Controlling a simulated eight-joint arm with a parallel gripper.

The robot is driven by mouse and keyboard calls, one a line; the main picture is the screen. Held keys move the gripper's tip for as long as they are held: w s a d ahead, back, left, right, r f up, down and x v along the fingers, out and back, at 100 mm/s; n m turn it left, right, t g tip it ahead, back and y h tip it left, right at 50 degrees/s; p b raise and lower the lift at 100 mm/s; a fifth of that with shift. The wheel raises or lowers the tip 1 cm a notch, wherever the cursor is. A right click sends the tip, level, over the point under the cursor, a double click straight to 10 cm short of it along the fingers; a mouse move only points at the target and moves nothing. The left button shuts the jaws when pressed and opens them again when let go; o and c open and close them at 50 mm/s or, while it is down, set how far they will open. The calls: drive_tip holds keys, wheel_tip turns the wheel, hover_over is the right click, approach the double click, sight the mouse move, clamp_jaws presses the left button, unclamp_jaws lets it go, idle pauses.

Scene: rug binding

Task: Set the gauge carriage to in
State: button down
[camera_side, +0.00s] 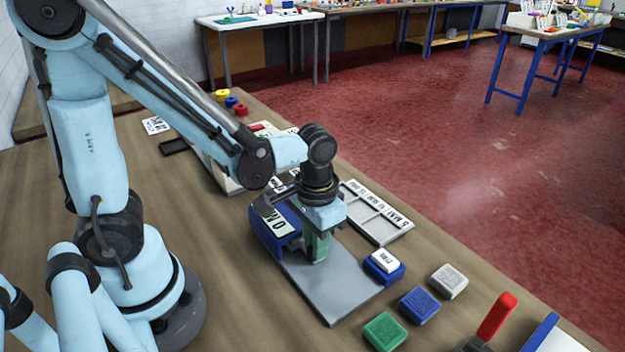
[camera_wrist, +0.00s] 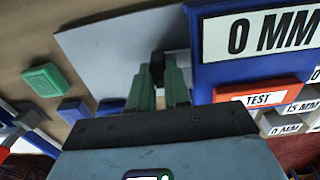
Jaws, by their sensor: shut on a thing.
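The gauge has a flat grey plate (camera_side: 335,285) with a blue block (camera_side: 268,237) at its far left end. The block carries a white label that reads 0 MM in the wrist view (camera_wrist: 262,32). My gripper (camera_side: 317,250) points down over the plate, close beside the blue block. In the wrist view its green fingers (camera_wrist: 158,80) are shut on a small dark knob (camera_wrist: 157,62), which appears to be the carriage's. The rest of the carriage is hidden by the fingers, so its exact position along the plate is unclear.
A blue block with a white top (camera_side: 384,262), a white block (camera_side: 448,281), a blue block (camera_side: 419,304) and a green block (camera_side: 384,331) lie near the plate. A labelled tray (camera_side: 378,215) lies behind. A red-handled lever (camera_side: 497,316) stands at lower right.

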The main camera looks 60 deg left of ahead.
drive_tip(key=shift+a, duration=0.3)
drive_tip(key=c, duration=1.1)
unclamp_jaws()
drive_tip(key=shift+d, duration=0.55)
drive_tip(key=d, duration=0.9)
drive_tip(key=shift+d+r, duration=0.2)
drive_tip(key=shift+r, duration=0.15)
wheel_tip(320, 180, up, 11)
drive_tip(key=w+m+t+h, duration=0.1)
drive_tip(key=w+m+t, duration=0.1)
drive_tip(key=m, duration=0.2)
drive_tip(key=w+m+t+h, duration=0.1)
drive_tip(key=w+m+t, duration=0.2)
drive_tip(key=m, duration=0.2)
drive_tip(key=w+a+m+t+h, duration=0.1)
drive_tip(key=w+m+t, duration=0.1)
drive_tip(key=m+t, duration=0.1)
drive_tip(key=shift+w+f+m+h, duration=0.15)
drive_tip(key=shift+w+m+h, duration=0.15)
drive_tip(key=shift+m, duration=0.6)
